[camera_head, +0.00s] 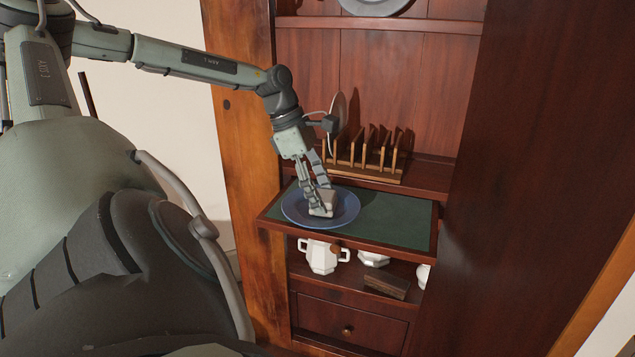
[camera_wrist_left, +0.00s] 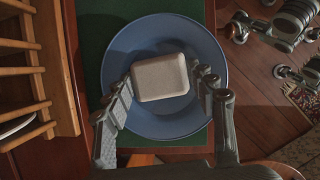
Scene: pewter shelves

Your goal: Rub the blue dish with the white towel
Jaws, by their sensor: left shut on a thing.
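The blue dish (camera_head: 292,208) lies flat on a green-lined pull-out shelf. It also shows in the left wrist view (camera_wrist_left: 125,55). My left gripper (camera_head: 318,203) reaches down over the dish and is shut on a small white block-shaped item (camera_head: 324,201), the folded white towel as far as I can tell. In the left wrist view the towel (camera_wrist_left: 161,77) sits between the two fingers (camera_wrist_left: 162,88), over the middle of the dish. Whether it touches the dish is hard to tell. My right gripper is not in view.
The green-lined shelf (camera_head: 395,222) has free room right of the dish. A wooden plate rack (camera_head: 365,170) with a plate (camera_head: 338,112) stands behind. White cups, including a two-handled one (camera_head: 322,257), and a brown block (camera_head: 386,285) stand below. The cabinet's tall side (camera_head: 540,150) bounds the right.

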